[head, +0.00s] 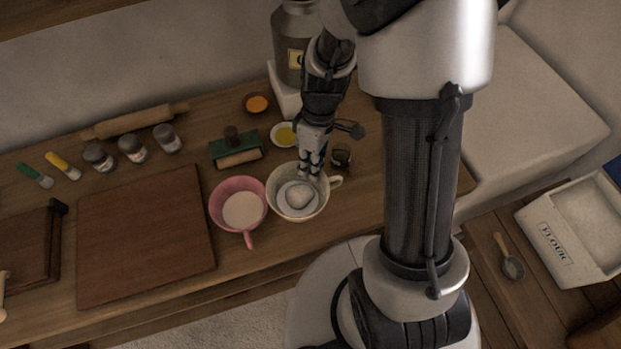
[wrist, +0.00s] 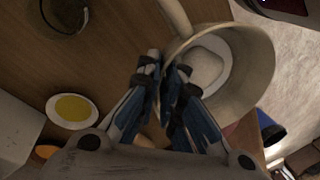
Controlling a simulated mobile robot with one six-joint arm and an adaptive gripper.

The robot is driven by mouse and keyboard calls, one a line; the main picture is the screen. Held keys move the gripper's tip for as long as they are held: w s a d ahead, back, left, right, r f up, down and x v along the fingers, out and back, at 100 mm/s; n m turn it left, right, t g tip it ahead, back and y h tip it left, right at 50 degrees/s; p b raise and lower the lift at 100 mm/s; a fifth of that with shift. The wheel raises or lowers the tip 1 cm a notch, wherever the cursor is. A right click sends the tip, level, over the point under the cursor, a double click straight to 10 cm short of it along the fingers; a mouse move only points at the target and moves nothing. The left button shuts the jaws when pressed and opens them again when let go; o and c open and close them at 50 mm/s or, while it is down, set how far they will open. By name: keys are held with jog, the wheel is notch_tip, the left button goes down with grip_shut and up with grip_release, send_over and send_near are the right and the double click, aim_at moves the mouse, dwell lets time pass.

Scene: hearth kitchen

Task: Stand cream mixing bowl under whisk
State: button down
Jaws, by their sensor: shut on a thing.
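The cream mixing bowl (head: 325,207) stands upright on the wooden counter, its handle toward the right, with a pale mound inside. It also shows in the wrist view (wrist: 255,62), at upper right, with pale contents. My gripper (head: 311,175) reaches down from above at the bowl's back rim. In the wrist view my gripper (wrist: 165,72) has its fingers close together on the near rim of the bowl, shut on it. The fingers hide part of the rim. I cannot make out a whisk in either view.
A pink bowl (head: 226,190) with pale contents is close at the left. Behind are a green-based object with a roller (head: 238,155), a small yellow-filled dish (head: 285,134) and a dark glass (head: 341,155). A brown board (head: 145,235) lies left. The flour bin (head: 570,230) stands right.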

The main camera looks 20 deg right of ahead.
aim_at(307, 193)
jog(key=shift+f+b, duration=0.75)
jog(key=shift+f, duration=1.7)
jog(key=shift+f, duration=0.2)
jog(key=c, duration=1.8)
grip_release()
jog(key=shift+o, duration=0.2)
jog(key=shift+r, duration=0.1)
